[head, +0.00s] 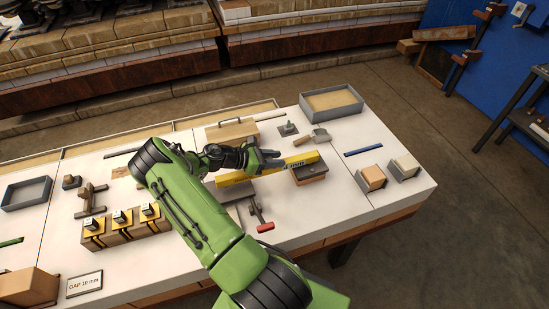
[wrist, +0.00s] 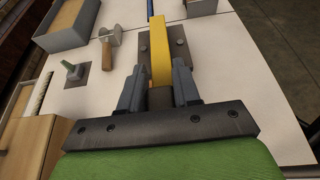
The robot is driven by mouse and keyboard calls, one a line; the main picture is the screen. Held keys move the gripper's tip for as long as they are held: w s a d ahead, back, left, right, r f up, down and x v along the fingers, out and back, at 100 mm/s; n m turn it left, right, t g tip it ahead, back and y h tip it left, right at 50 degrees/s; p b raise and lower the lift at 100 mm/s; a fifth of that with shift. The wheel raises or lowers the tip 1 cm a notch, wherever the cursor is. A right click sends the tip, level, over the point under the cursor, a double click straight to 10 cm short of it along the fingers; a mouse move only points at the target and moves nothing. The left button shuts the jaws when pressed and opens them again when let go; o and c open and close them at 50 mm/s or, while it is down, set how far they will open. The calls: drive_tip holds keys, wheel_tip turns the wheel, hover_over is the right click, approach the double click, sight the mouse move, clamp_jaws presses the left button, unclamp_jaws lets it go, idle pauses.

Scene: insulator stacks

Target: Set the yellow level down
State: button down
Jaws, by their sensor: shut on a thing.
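The yellow level (head: 302,160) is a long bar with dark lettering on its side. My gripper (head: 262,161) is shut on it near its middle. In the wrist view the level (wrist: 159,48) runs away from between the two fingers of my gripper (wrist: 159,82). Its far end lies over a grey metal plate with bolt heads (wrist: 179,50). In the head view that end is at a brown block with a grey top (head: 312,174). I cannot tell whether the level touches the plate. My gripper hides part of the level.
A grey tray (head: 357,106) stands at the back right, with a wooden-handled tool (head: 313,138) nearer. Two capped blocks (head: 372,177) and a blue strip (head: 363,151) lie to the right. A red-handled clamp (head: 264,226) is in front. White tabletop is clear around (head: 345,215).

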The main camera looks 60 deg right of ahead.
drive_tip(key=c, duration=0.8)
unclamp_jaws()
drive_tip(key=shift+r+p, duration=0.45)
drive_tip(key=shift+r, duration=0.25)
drive_tip(key=v, duration=1.2)
drive_tip(key=shift+p, duration=0.3)
drive_tip(key=shift+w+a+r, duration=0.15)
drive_tip(key=shift+a+r, duration=0.1)
drive_tip(key=shift+r, duration=0.05)
drive_tip(key=a+r+m+t+y, duration=0.7)
drive_tip(key=a+r+t, duration=0.3)
drive_tip(key=a+r, duration=0.7)
drive_tip(key=s+a+r+m+t+y, duration=0.1)
drive_tip(key=s+a+r+t, duration=0.1)
drive_tip(key=s+a, duration=0.3)
drive_tip(key=s+a+r+m+t+y, duration=0.1)
drive_tip(key=s+a+r+t, duration=0.1)
drive_tip(key=s+a, duration=0.4)
drive_tip(key=a+t, duration=0.1)
drive_tip(key=a, duration=0.4)
drive_tip(key=shift+y, duration=0.3)
